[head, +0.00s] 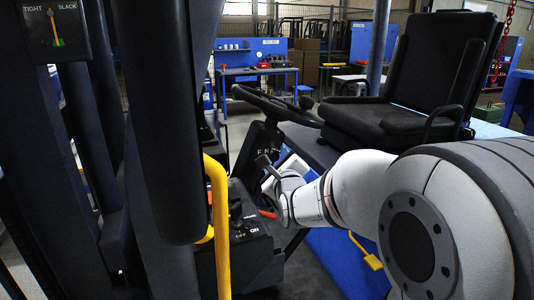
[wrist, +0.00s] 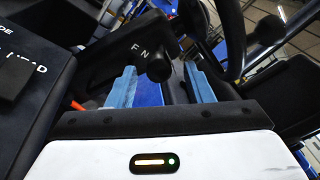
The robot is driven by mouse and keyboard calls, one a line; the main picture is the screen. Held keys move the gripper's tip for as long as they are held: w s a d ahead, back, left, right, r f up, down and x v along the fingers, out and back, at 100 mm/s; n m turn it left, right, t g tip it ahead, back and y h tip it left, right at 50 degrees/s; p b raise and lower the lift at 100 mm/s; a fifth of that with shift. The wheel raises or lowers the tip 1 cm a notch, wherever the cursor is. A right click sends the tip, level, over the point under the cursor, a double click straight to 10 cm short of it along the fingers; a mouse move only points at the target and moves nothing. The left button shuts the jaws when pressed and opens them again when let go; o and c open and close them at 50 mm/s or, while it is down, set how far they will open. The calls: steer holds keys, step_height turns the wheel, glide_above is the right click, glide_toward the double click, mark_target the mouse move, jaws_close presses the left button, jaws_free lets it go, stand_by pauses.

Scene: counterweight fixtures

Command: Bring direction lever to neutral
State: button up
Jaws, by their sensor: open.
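The direction lever's black knob (wrist: 158,67) shows in the wrist view, in front of a dark panel (wrist: 127,50) marked F and N. The knob sits to the right of the N, and any marking behind it is hidden. In the head view the lever (head: 264,162) is small and sits under the steering wheel, close to my gripper (head: 276,184). In the wrist view my gripper (wrist: 159,76) is open, with one blue finger on each side of the knob. I cannot tell whether either finger touches it.
The steering wheel (head: 277,106) is just above the lever, and the black seat (head: 395,120) is to the right. A yellow grab bar (head: 219,225) and a dark ON/OFF box (head: 250,232) stand to the left. An orange-red handle (head: 267,214) is near my wrist.

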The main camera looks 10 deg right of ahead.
steer(key=shift+w+a, duration=0.1)
steer(key=shift+w, duration=1.15)
steer(key=shift+c, duration=0.2)
jaws_close()
